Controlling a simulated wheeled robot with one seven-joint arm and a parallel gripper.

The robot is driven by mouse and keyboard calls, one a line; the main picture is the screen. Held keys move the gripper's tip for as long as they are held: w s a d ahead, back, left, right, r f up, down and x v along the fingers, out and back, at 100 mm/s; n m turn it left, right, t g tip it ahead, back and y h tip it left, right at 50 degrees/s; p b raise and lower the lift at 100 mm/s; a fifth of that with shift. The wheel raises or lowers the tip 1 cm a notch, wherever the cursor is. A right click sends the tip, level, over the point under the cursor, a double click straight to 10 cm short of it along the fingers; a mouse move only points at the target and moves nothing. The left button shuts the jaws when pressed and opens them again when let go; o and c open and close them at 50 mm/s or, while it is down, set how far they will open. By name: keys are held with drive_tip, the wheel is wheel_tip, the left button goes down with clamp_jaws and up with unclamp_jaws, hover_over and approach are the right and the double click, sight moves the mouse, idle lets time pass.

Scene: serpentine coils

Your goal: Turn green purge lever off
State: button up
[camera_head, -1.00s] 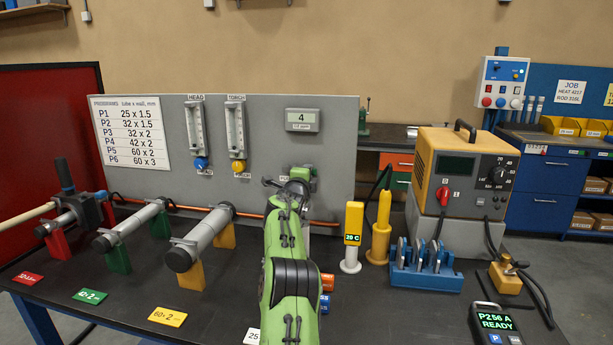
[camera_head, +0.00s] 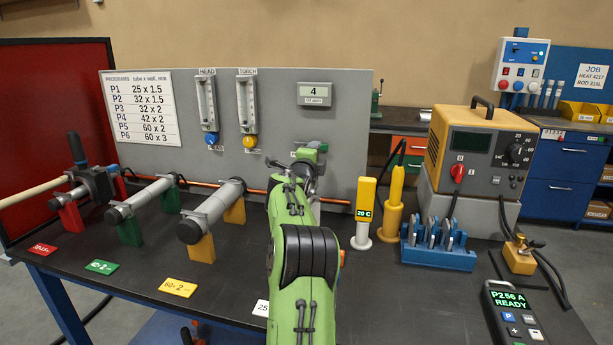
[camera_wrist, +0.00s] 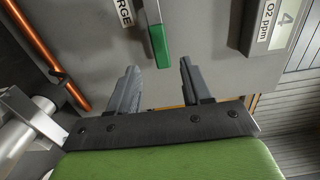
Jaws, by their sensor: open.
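The purge lever, a metal bar with a green grip (camera_wrist: 159,46), is mounted on the grey panel in the wrist view. Judged by the tilted labels, it lies roughly level and points right along the panel. In the head view its green grip (camera_head: 318,147) shows just past my gripper (camera_head: 303,165), which partly hides it. In the wrist view my gripper (camera_wrist: 158,68) is open, with one dark finger on each side of the grip's free end. I cannot tell the gap in depth, and no contact shows.
An O2 display (camera_head: 314,95) sits above the lever on the panel (camera_head: 345,130). A copper pipe (camera_head: 335,201) runs below. Flowmeters (camera_head: 247,105) with blue and yellow knobs stand left. A yellow 20 C device (camera_head: 364,212) stands on the bench right of my arm.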

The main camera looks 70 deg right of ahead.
drive_tip(key=s+a+b, duration=0.1)
drive_tip(key=a, duration=0.9)
drive_tip(key=shift+s+a, duration=0.25)
drive_tip(key=shift+s, duration=0.1)
